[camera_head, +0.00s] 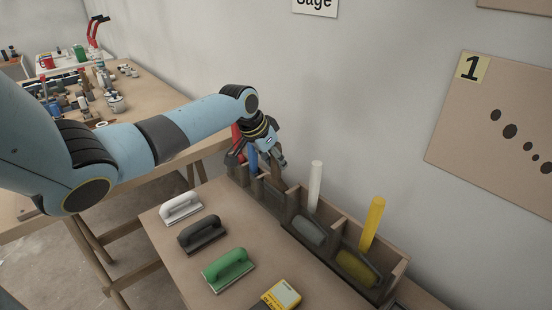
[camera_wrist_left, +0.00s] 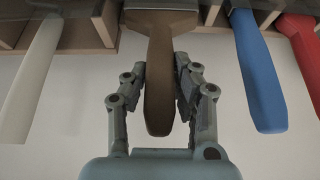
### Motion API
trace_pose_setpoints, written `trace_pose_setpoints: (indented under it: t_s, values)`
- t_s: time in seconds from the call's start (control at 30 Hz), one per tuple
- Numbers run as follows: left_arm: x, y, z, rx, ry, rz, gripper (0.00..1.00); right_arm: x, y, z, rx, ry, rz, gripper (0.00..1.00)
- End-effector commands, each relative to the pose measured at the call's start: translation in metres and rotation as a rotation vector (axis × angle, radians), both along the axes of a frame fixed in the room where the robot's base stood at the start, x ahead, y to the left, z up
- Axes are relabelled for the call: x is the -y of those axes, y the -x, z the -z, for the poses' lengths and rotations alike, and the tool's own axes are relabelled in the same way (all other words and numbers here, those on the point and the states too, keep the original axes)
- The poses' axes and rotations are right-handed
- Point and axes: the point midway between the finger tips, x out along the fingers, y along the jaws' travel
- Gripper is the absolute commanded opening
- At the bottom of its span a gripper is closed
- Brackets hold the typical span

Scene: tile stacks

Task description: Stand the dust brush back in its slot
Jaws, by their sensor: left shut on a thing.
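The dust brush (camera_wrist_left: 160,75) has a brown handle and a wide pale part at the top edge of the left wrist view. My left gripper (camera_wrist_left: 160,95) is shut on its handle, one finger on each side. In the head view my left gripper (camera_head: 258,157) is over the far left part of the wooden slot rack (camera_head: 290,219) and mostly covers the brush. The brush's lower end is hidden, so I cannot tell how deep it sits in a slot. My right gripper is not in view.
Beside the brush stand a blue handle (camera_wrist_left: 258,75), a red handle (camera_wrist_left: 302,45) and a white handle (camera_wrist_left: 35,75). A yellow-handled roller (camera_head: 372,225) stands at the rack's right. White (camera_head: 181,207), grey (camera_head: 201,232) and green (camera_head: 228,268) handled tools lie on the bench.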

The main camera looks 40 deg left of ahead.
Motion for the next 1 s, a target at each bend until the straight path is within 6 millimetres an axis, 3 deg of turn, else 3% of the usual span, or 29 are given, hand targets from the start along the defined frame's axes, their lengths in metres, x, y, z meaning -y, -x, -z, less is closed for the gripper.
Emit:
trace_pose_setpoints:
  t_s: [1.0]
  values:
    - [0.000, 0.000, 0.011, 0.000, 0.000, 0.000, 0.00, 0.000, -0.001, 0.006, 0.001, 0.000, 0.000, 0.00]
